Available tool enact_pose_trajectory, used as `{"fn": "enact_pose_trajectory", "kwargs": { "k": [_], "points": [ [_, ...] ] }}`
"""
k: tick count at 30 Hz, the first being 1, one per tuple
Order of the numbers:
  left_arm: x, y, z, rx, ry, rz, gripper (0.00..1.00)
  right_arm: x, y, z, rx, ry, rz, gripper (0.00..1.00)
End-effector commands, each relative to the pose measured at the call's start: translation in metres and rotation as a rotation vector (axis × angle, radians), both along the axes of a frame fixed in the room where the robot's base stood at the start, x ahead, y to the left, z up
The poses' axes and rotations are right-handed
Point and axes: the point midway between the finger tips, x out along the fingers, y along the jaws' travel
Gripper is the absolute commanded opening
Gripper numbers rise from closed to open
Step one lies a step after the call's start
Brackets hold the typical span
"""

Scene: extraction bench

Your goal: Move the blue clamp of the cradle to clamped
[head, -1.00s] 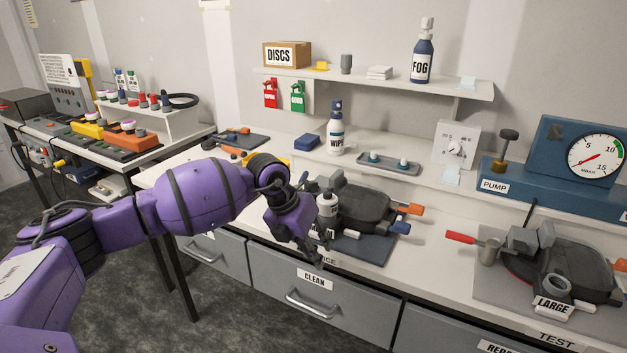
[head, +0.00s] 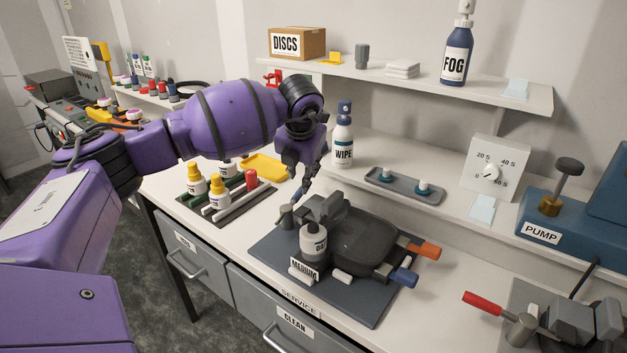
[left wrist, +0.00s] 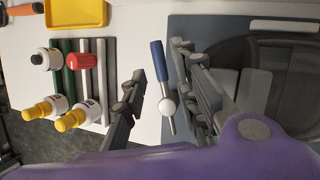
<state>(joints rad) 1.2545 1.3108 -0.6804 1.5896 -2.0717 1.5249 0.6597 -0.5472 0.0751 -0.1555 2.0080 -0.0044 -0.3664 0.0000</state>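The grey cradle marked MEDIUM (head: 365,235) sits on a dark mat on the bench. In the left wrist view, its blue clamp (left wrist: 158,62) shows as a blue lever handle meeting a pale round knob, with a thin metal rod beyond. In the head view a grey post (head: 287,217) stands at the cradle's left end; the blue handle is not clearly visible there. My left gripper (head: 303,190) is above this post, pointing down. In the wrist view its fingers (left wrist: 158,72) are open, one on each side of the clamp, with gaps visible. My right gripper is not in view.
A red-handled lever (head: 483,303) is at right.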

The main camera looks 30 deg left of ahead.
Motion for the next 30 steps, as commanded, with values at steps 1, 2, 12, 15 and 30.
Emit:
{"fn": "enact_pose_trajectory", "kwargs": {
  "k": [1,2,12,15,30],
  "points": [
    [0.0,0.001,-0.001,0.001,0.001,0.002,0.28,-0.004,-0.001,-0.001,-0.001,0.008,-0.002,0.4],
    [0.001,0.002,-0.003,0.002,0.002,0.003,0.28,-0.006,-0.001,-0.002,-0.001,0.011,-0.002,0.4],
    [0.017,0.013,-0.048,0.0,0.002,0.003,0.28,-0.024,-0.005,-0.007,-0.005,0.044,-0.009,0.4],
    [0.022,0.016,-0.06,0.0,0.002,0.003,0.28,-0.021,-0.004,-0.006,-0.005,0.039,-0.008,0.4],
    [0.026,0.02,-0.07,0.001,0.0,0.001,0.19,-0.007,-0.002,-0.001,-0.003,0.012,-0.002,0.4]
  ]
}}
